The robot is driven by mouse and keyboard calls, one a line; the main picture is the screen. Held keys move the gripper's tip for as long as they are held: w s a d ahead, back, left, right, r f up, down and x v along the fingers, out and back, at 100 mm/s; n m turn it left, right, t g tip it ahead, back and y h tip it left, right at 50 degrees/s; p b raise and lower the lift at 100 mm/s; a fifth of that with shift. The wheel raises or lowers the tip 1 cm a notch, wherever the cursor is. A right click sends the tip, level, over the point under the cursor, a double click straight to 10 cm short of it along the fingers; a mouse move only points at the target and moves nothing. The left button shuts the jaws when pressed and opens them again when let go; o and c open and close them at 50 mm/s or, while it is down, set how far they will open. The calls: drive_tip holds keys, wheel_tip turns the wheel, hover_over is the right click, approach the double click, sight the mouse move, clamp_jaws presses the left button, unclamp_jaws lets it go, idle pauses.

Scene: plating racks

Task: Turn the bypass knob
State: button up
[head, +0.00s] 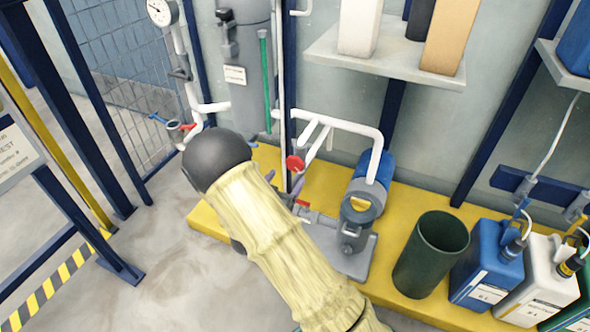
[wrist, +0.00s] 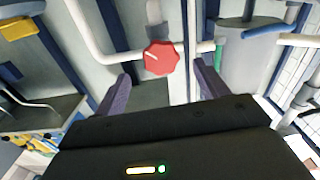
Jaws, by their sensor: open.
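A red lobed knob (wrist: 160,58) with a white mark on its face sits on the grey and white piping, near the top middle of the wrist view. In the head view a red knob (head: 295,163), apparently the same one, is on the pipework just beyond my gripper. No label naming it can be read. My gripper (wrist: 162,72) is open, with its purple-grey fingers apart on the left and right below the knob and nothing between them. In the head view the gripper (head: 284,182) is partly hidden behind my arm.
A blue pump (head: 371,178) and grey filter housing (head: 353,228) stand right of the knob on the yellow platform (head: 330,183). A green bin (head: 432,254) and several canisters are further right. A grey vertical tank (head: 245,80) and another red valve handle (head: 187,127) are left.

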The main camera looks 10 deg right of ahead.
sight(294, 167)
drive_tip(key=b+x, duration=0.2)
drive_tip(key=x, duration=0.5)
drive_tip(key=shift+f+b, duration=0.15)
drive_tip(key=shift+b, duration=0.15)
drive_tip(key=shift+w+d, duration=0.15)
drive_tip(key=shift+w, duration=0.1)
drive_tip(key=c, duration=1)
drive_tip(key=m, duration=0.4)
drive_tip(key=shift+m, duration=0.3)
